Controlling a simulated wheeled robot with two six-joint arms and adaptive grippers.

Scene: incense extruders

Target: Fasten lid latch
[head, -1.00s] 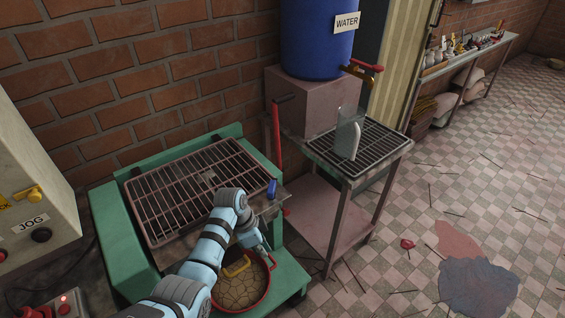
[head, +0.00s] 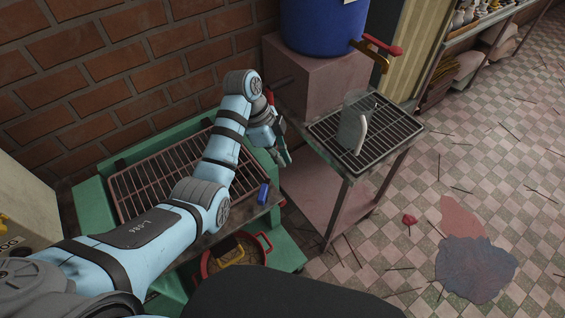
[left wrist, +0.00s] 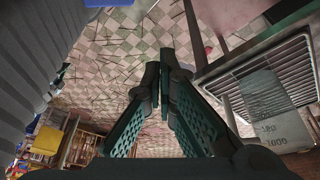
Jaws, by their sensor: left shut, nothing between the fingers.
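The green machine (head: 90,222) stands against the brick wall with a barred metal grille (head: 150,182) on top. A small blue piece (head: 263,194), possibly the latch handle, stands at the grille's right front edge. A blue edge also shows at the top of the left wrist view (left wrist: 105,2). My left gripper (head: 285,158) is shut and empty, pointing down above the machine's right side, behind and right of the blue piece and apart from it. In the left wrist view its fingertips (left wrist: 163,62) meet. The red upright lever is mostly hidden by my gripper. My right gripper is not in view.
A side table (head: 345,185) with a rack and a clear measuring jug (head: 355,128) stands close to the right of my gripper. A blue water barrel (head: 320,25) sits on a block behind. A red-rimmed pot (head: 268,240) is at the front.

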